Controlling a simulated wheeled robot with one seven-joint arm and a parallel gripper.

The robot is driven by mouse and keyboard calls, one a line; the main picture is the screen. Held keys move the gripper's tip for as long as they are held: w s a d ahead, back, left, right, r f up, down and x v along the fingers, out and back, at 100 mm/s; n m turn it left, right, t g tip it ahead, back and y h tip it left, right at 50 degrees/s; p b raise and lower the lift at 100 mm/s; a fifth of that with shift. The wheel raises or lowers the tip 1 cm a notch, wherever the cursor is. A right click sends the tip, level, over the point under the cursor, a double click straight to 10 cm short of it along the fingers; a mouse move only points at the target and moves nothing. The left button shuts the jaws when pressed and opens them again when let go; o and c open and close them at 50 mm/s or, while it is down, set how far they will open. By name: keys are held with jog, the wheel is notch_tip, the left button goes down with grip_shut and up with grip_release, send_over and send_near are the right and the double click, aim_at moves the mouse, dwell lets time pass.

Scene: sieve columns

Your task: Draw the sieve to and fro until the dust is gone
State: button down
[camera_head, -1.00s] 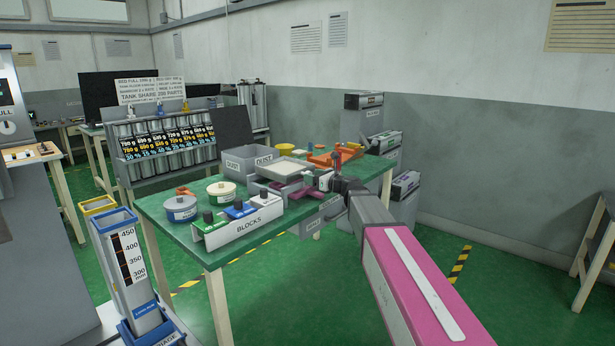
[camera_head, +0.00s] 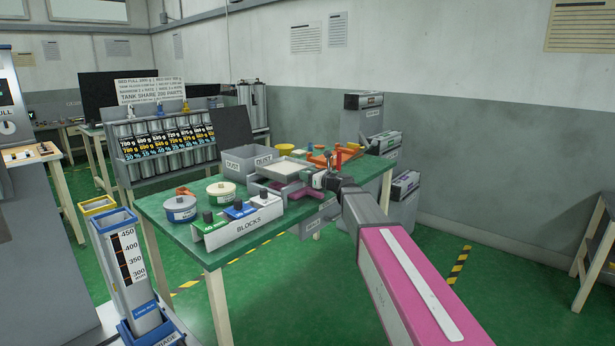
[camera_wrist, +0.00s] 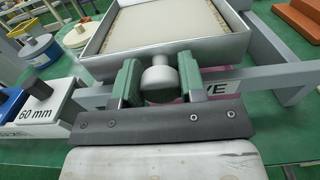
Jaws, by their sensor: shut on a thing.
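The sieve (camera_head: 286,167) is a shallow square grey tray with a pale beige surface, resting on a grey frame on the green table. In the wrist view the sieve (camera_wrist: 165,52) fills the top, its near wall facing me. My gripper (camera_wrist: 157,84) has its two green fingers around the round grey knob (camera_wrist: 160,78) on that near wall and is shut on it. In the head view my gripper (camera_head: 318,180) is at the sieve's right front side, partly hidden by my arm. A grey dust bin (camera_head: 250,160) stands just behind the sieve at left.
The floor right of the table is fairly clear.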

jog(key=w+d, duration=0.4)
jog(key=w, duration=0.1)
jog(key=shift+w+d, duration=0.15)
jog(key=shift+w, duration=0.05)
jog(key=c, duration=0.7)
grip_release()
jog(key=v, duration=1)
jog(key=shift+s+d, duration=0.25)
jog(key=shift+d, duration=0.1)
